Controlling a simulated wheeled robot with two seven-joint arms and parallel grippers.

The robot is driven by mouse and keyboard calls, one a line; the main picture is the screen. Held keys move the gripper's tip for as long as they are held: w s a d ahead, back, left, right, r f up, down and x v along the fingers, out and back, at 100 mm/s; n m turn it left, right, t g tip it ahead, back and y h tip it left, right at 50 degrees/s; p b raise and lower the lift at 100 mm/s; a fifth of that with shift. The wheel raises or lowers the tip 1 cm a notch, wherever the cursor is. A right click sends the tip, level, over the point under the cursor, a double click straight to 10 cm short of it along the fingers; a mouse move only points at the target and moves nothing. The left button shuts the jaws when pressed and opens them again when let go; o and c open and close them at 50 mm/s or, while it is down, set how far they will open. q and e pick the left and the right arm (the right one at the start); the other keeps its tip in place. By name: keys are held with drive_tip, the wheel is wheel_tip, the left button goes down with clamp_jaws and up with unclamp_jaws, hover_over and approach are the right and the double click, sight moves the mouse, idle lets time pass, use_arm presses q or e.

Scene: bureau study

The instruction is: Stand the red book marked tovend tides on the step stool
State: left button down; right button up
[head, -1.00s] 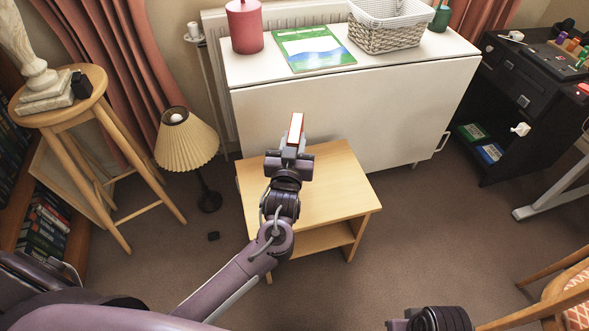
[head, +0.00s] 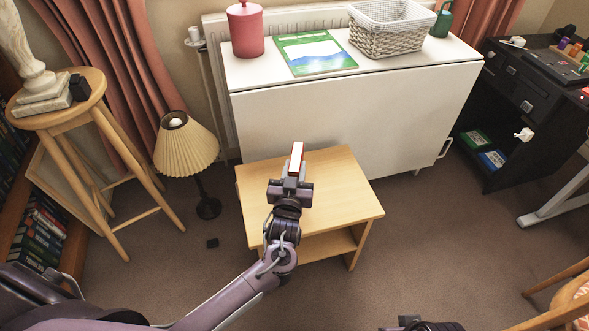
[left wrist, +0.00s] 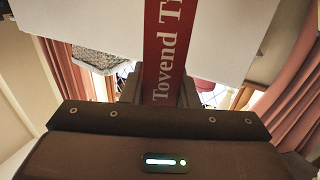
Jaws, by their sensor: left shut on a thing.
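The red book (head: 296,158) is upright in my left gripper, above the wooden step stool (head: 345,190). In the head view I see its pale top edge and a thin strip of red. In the left wrist view its red spine (left wrist: 168,50) reads "Tovend T", with the rest cut off. My left gripper (head: 291,180) is shut on the book. I cannot tell whether the book's lower edge touches the stool top, because the gripper and arm hide it. Part of my right arm shows at the bottom edge of the head view; its fingers cannot be made out.
A white drop-leaf table (head: 340,120) stands close behind the stool, with a red canister (head: 246,32), a green-blue book (head: 315,54) and a basket (head: 385,38) on it. A pleated lamp (head: 186,147) stands left of the stool.

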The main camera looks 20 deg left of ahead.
use_arm(q)
drive_tip(key=c, duration=1.1)
unclamp_jaws()
